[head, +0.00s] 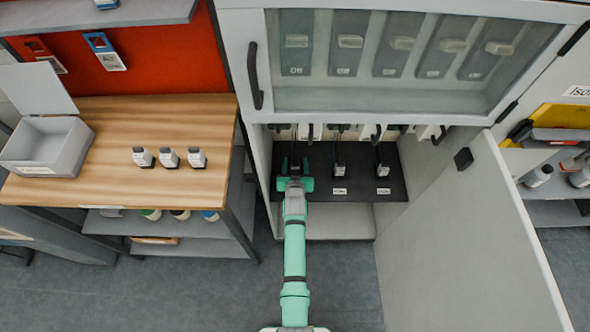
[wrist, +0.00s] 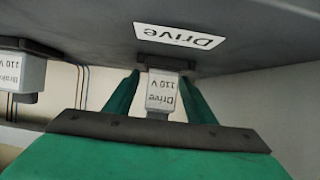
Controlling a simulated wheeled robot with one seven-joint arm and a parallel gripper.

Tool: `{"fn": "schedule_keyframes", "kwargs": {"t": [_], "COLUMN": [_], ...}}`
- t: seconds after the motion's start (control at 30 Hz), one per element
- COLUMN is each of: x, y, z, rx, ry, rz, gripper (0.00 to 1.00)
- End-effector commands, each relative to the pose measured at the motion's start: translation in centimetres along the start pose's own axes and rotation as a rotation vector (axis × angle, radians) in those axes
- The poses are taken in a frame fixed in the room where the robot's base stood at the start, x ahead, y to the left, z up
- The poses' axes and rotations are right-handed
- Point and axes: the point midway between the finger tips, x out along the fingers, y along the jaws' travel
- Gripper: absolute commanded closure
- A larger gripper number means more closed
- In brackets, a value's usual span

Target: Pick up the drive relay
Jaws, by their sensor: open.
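The drive relay (wrist: 162,93) is a small pale block marked "Drive 110 V", seen upside down in the wrist view. It sits in a dark socket at the black shelf, beside a white "Drive" label (wrist: 179,37). My gripper (wrist: 159,88) is open, with one green finger on each side of the relay; small gaps show between the fingers and the block. In the head view my gripper (head: 294,168) reaches into the open cabinet at the left end of the black shelf and hides the drive relay there.
A relay marked "Brake 110 V" (wrist: 17,77) is beside it. In the head view two more relays (head: 339,170) (head: 382,171) stand on the shelf (head: 360,185). The open cabinet door (head: 460,250) is at right. Three loose relays (head: 168,158) stand on the wooden bench.

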Motion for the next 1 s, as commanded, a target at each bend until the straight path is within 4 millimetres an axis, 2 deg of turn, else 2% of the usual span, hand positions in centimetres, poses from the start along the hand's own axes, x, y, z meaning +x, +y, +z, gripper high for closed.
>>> {"fn": "schedule_keyframes", "kwargs": {"t": [0.1, 0.33, 0.37, 0.53, 0.87, 1.0], "x": [0.7, 0.8, 0.8, 0.8, 0.7, 0.5], "y": [0.0, -0.1, -0.3, -0.9, -0.3, -0.1], "z": [-0.1, 0.0, 0.0, 0.0, -0.1, -0.7], "rx": [0.000, -0.001, -0.002, -0.006, -0.002, -0.001], "ry": [0.000, 0.000, 0.000, 0.000, 0.000, 0.001], "rz": [0.000, -0.001, -0.003, -0.012, -0.004, -0.001], "gripper": [0.50, 0.50, 0.55, 0.95, 0.95, 0.95]}}
